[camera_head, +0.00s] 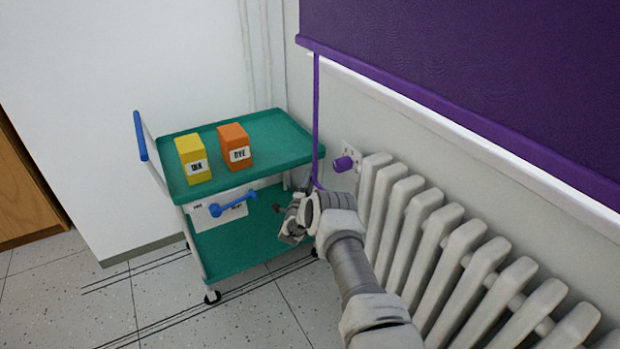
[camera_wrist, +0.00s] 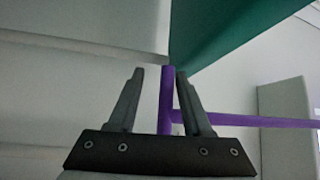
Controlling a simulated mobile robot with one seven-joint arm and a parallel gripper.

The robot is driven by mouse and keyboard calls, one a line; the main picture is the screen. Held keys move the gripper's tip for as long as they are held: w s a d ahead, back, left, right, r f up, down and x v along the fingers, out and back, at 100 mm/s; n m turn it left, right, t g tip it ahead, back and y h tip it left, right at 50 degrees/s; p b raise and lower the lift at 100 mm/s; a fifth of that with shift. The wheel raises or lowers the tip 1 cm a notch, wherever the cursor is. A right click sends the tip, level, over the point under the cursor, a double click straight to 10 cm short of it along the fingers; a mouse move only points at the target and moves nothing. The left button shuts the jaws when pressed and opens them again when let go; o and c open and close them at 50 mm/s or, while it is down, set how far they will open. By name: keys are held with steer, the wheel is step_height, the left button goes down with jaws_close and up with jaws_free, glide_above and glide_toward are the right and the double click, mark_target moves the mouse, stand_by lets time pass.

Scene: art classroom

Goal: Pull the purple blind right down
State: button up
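The purple blind (camera_head: 470,70) hangs at the upper right in the head view, with its bottom bar (camera_head: 430,97) above the radiator. A purple pull strap (camera_head: 316,120) hangs from the bar's left end to my gripper (camera_head: 284,209). In the wrist view my gripper (camera_wrist: 160,72) is open, its fingers apart. The upright purple strap (camera_wrist: 167,95) shows between them, nearer the right finger. A purple crosspiece (camera_wrist: 265,121) runs off to the right from it, partly hidden by that finger. I cannot tell whether a finger touches the strap.
A white radiator (camera_head: 440,235) with a purple valve knob (camera_head: 343,164) stands right beside my arm. A green trolley (camera_head: 270,125) stands left of my gripper, bearing a yellow box (camera_head: 190,150) and an orange box (camera_head: 233,140). Floor (camera_head: 60,290) is free at lower left.

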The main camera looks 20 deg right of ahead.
steer(key=shift+r, duration=0.15)
steer(key=shift+s+a, duration=0.2)
steer(key=p+v, duration=0.6)
steer(key=v, duration=1.1)
steer(key=shift+f, duration=0.25)
steer(key=shift+w+r, duration=0.1)
